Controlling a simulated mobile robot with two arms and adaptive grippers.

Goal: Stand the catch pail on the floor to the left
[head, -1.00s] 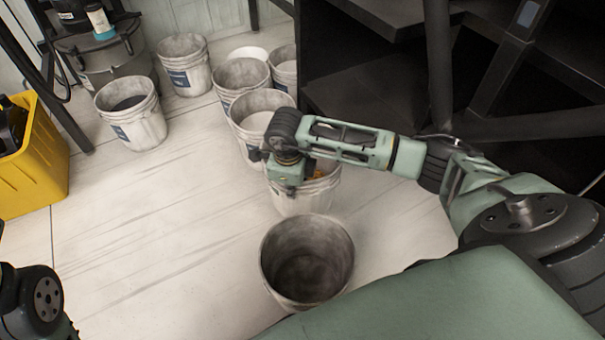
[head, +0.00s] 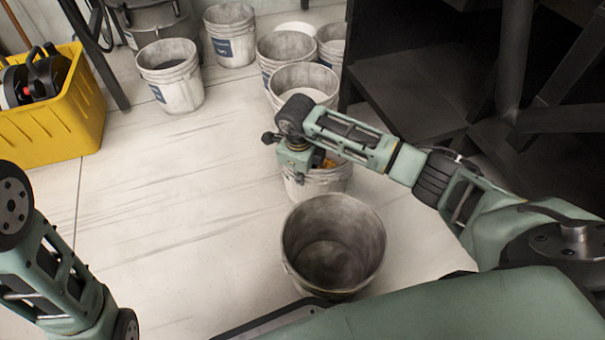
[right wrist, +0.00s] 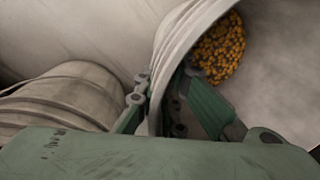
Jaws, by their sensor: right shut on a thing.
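The catch pail (head: 315,188) is a pale, scuffed pail with orange grains in it. It shows in the head view below my right gripper (head: 300,160), which partly hides its rim. In the right wrist view, the fingers of the same gripper (right wrist: 157,103) straddle the pail wall (right wrist: 172,50), one outside and one inside, and are shut on it. The orange grains (right wrist: 219,50) lie inside the pail. I cannot tell whether the pail's bottom touches the floor. My left arm shows at the left edge of the head view; its gripper is out of frame.
An empty pail (head: 333,245) stands in front of the catch pail. Several pails stand behind, including one (head: 302,80) just beyond. Another pail (head: 170,78) stands farther left, near a yellow crate (head: 55,115). The light floor (head: 180,220) at left centre is clear. A dark frame (head: 430,95) stands right.

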